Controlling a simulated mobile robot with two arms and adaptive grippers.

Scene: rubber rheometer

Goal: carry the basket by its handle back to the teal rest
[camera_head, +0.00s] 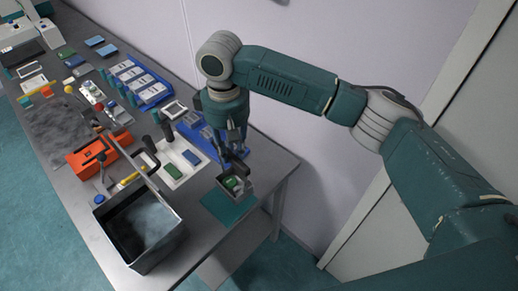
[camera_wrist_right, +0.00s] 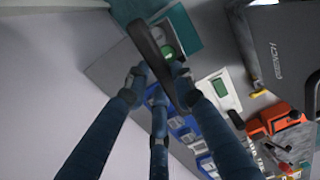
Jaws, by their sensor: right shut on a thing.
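My right gripper (camera_head: 230,146) points down at the table's near right corner and is shut on the dark handle (camera_wrist_right: 158,62) of a small basket (camera_head: 248,188). The basket hangs below the fingers with a green piece (camera_head: 232,183) inside. The flat teal rest (camera_head: 228,209) shows just below the basket in the head view. In the right wrist view the teal rest (camera_wrist_right: 183,27) lies behind the basket, partly hidden by it. The basket overlaps the rest's far edge in the head view; I cannot tell whether they touch. My left gripper is not in view.
A large dark open bin (camera_head: 140,226) with a raised handle stands left of the rest. A white tray (camera_head: 184,177) and blue racks (camera_head: 197,139) lie behind it. An orange device (camera_head: 92,157) is farther left. The table edge is close on the right.

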